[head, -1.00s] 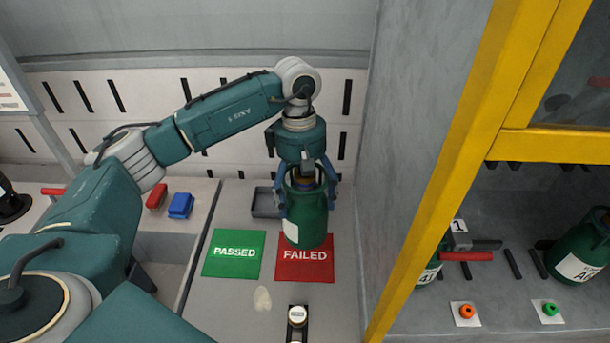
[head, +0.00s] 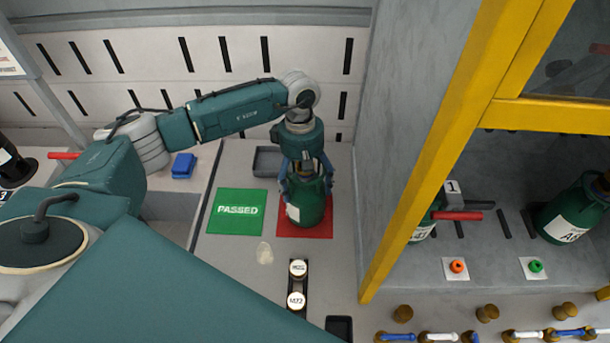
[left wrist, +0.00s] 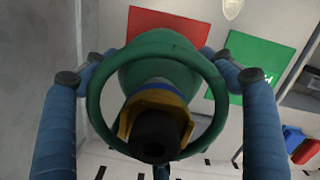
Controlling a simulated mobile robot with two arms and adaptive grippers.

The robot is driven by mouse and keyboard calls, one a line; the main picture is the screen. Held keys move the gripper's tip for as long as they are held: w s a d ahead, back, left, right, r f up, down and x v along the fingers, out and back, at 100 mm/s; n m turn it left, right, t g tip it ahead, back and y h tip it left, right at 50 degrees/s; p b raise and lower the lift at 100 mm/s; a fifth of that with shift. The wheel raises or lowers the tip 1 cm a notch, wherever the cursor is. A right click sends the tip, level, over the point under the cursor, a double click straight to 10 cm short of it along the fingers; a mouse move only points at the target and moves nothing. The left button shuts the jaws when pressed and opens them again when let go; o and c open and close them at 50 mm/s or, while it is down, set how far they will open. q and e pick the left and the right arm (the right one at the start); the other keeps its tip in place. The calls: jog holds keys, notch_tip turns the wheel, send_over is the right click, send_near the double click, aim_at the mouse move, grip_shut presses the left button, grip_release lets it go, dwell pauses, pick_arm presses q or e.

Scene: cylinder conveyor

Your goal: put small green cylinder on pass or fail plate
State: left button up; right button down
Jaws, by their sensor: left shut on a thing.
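The small green cylinder (head: 309,206) stands upright over the red plate (head: 291,227) in the head view and hides most of it, including its word. I cannot tell whether its base touches the plate. My left gripper (head: 305,182) comes from above and is shut on the green cylinder, its blue fingers on both sides of the top. In the left wrist view the cylinder's round collar (left wrist: 155,95) and dark valve sit between the fingers. The green PASSED plate (head: 237,212) lies to the left, bare. My right gripper is not in view.
A grey tray (head: 267,160) lies behind the plates. A black holder with two white-capped items (head: 297,285) lies in front. A grey wall and yellow frame (head: 438,150) close off the right side. A blue box (head: 183,166) is at left.

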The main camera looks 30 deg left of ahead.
pick_arm(q)
jog(key=o, duration=1.9)
jog(key=shift+s, duration=0.1)
jog(key=shift+a+r+b, duration=0.1)
jog(key=shift+r+b, duration=0.25)
jog(key=shift+r, duration=0.2)
jog(key=r+b, duration=0.1)
jog(key=r, duration=0.2)
jog(key=r+b, duration=0.1)
jog(key=r, duration=0.3)
jog(key=r+b, duration=0.1)
jog(key=r, duration=0.2)
jog(key=shift+w+a+r, duration=0.15)
jog(key=shift+w+a, duration=0.25)
jog(key=shift+r, duration=0.35)
